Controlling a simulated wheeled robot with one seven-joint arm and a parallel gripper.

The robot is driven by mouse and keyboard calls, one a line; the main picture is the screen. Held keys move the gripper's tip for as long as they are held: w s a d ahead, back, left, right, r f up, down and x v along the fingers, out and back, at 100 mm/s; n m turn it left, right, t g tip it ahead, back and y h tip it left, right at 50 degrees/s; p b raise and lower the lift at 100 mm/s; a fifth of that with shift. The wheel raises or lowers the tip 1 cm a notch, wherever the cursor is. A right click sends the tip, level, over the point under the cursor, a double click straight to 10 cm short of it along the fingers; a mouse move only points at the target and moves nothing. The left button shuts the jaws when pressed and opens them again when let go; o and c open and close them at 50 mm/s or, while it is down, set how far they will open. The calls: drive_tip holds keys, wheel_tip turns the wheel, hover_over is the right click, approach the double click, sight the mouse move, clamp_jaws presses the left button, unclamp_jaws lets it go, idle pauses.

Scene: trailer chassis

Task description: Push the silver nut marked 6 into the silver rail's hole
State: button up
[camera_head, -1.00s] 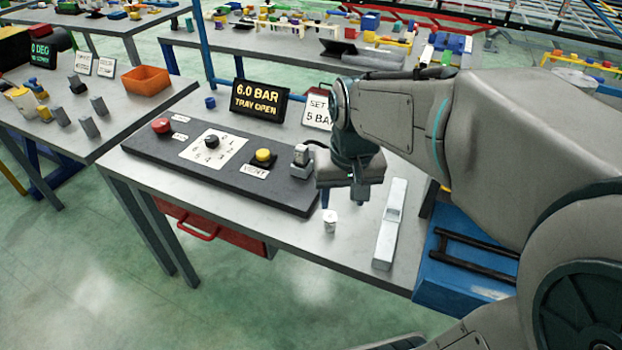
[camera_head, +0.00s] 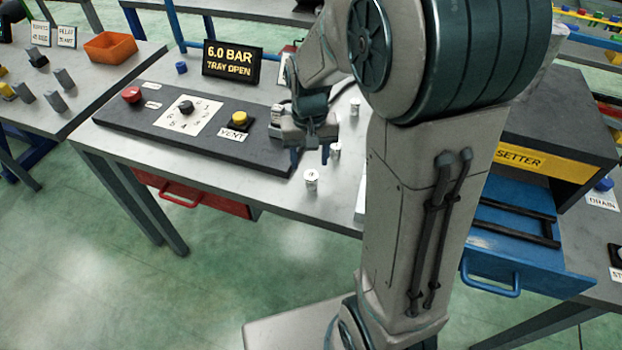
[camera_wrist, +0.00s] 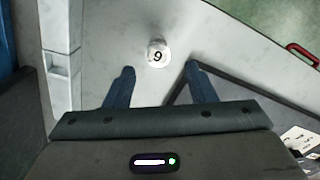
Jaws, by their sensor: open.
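The silver nut (camera_head: 311,178) stands upright on the bench near its front edge. In the wrist view its top (camera_wrist: 157,53) carries a mark that reads like a 9 from that side, where the picture is turned round. My gripper (camera_head: 310,156) is open and empty above the bench, just behind the nut. In the wrist view the nut lies ahead of the gap between my fingertips (camera_wrist: 160,69), with no visible contact. The silver rail (camera_wrist: 60,75) runs along the left there; in the head view only a sliver (camera_head: 360,206) shows beside my arm.
Two more small silver pieces (camera_head: 335,150) (camera_head: 355,107) stand behind the nut. A dark control panel (camera_head: 215,135) lies left of my gripper. A blue drawer (camera_head: 500,235) stands open at the right. Bare bench lies around the nut.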

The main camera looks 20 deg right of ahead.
sight(311, 174)
drive_tip(key=shift+s+d+f+p, duration=0.1)
drive_tip(key=shift+f+p, duration=0.1)
drive_tip(key=shift+f, duration=1.15)
drive_tip(key=shift+s+d+f+p, duration=0.1)
drive_tip(key=shift+f+p, duration=0.05)
drive_tip(key=shift+f, duration=1.2)
drive_tip(key=c, duration=1.1)
